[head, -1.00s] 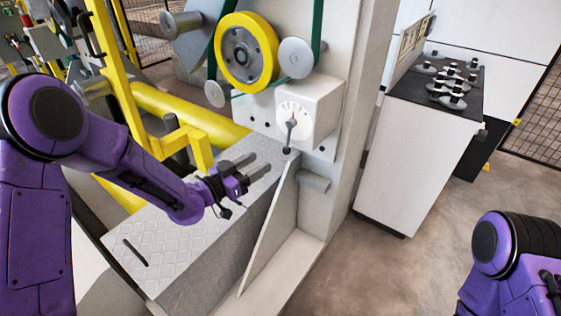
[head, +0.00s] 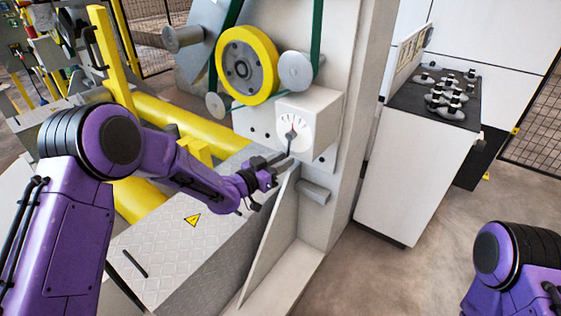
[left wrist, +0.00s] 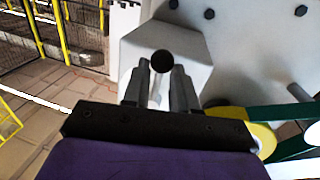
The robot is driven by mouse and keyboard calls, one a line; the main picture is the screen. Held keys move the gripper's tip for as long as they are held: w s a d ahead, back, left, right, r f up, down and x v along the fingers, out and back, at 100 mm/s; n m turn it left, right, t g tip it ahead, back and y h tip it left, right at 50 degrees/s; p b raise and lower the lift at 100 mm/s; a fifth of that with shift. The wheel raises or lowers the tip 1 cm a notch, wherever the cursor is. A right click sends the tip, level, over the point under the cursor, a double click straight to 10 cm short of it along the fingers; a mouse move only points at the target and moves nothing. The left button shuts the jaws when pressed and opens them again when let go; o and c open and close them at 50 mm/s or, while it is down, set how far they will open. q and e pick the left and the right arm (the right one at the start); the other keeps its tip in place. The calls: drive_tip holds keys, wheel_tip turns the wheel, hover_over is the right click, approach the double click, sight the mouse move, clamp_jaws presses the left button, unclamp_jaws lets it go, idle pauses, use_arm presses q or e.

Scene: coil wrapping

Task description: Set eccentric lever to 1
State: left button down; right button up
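The eccentric lever (head: 290,143) hangs down from a round dial with marks on a white box (head: 318,112) on the machine's front. I cannot read the dial's numbers. My left gripper (head: 284,160) is right at the lever's lower end in the head view. In the left wrist view, the lever's round dark knob (left wrist: 162,61) shows at the tips of my left gripper (left wrist: 160,75), in line with the gap between its fingers. The fingers are apart. I cannot tell whether they touch the knob. My right gripper is out of view.
A yellow wheel (head: 247,65) with a green belt sits above the dial. A grey tread-plate step (head: 170,255) lies below my left arm, beside an upright plate (head: 270,240). A white cabinet (head: 410,170) stands right, with open floor before it.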

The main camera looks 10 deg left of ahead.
use_arm(q)
drive_tip(key=d+n, duration=0.1)
drive_tip(key=n, duration=0.1)
drive_tip(key=s+d+n+t, duration=0.1)
drive_tip(key=n, duration=0.1)
drive_tip(key=shift+d+r+n, duration=0.15)
drive_tip(key=shift+d+n, duration=0.05)
drive_tip(key=shift+n, duration=0.1)
drive_tip(key=c, duration=0.9)
unclamp_jaws()
drive_tip(key=v, duration=1)
drive_tip(key=shift+a, duration=0.25)
drive_tip(key=shift+s, duration=0.15)
